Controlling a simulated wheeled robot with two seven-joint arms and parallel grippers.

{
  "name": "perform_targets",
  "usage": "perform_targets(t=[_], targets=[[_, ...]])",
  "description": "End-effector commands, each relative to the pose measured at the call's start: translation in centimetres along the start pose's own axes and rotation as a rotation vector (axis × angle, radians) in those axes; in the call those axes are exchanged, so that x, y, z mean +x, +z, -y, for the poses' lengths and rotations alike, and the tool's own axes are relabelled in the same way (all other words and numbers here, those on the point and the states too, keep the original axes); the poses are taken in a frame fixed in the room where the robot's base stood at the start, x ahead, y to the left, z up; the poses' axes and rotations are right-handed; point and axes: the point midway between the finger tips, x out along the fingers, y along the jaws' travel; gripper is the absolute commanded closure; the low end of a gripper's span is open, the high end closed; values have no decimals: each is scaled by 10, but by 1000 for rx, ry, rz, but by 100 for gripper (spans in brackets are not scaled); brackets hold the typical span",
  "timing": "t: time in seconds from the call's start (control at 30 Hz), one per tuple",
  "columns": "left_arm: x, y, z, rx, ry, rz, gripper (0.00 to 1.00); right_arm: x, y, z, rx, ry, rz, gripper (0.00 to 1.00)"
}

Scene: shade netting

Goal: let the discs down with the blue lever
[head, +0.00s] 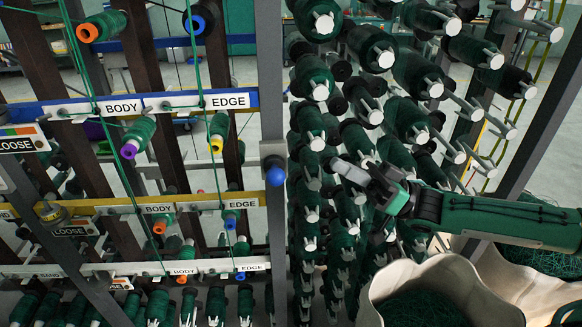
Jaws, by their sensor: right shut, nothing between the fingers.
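The blue lever shows as a round blue knob (275,176) below a grey block on the grey upright post, left of the middle. My right gripper (340,168) is shut and empty, its fingers pointing left toward the post. It is to the right of the blue knob, apart from it, in front of the rows of green spools. I cannot pick out the discs for certain; small pale parts sit along the labelled rails, such as the rail marked BODY and EDGE (180,102). My left gripper is not in view.
Green thread spools (320,85) on pegs fill the rack around my right gripper. Pale sacks (440,290) with dark green netting stand below my right arm. The grey post (271,70) divides the spool rack from the labelled rails. Green threads run down across the rails.

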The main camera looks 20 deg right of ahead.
Motion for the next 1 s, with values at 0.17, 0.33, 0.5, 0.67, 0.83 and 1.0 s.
perform_targets(t=[0.17, 0.33, 0.5, 0.67, 0.83, 1.0], targets=[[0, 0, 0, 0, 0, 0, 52, 0, -1, 0, 1, -2, -1, 100], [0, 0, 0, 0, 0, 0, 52, 1, -1, 0, 1, -1, -1, 100], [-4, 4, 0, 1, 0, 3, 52, 12, -2, 1, 0, -3, -3, 100], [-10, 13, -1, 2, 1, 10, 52, 37, -4, 2, 1, -4, -5, 100], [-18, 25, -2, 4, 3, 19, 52, 67, -4, 1, 1, -3, -4, 100], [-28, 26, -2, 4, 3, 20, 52, 96, -4, 2, 2, -4, -4, 100]])
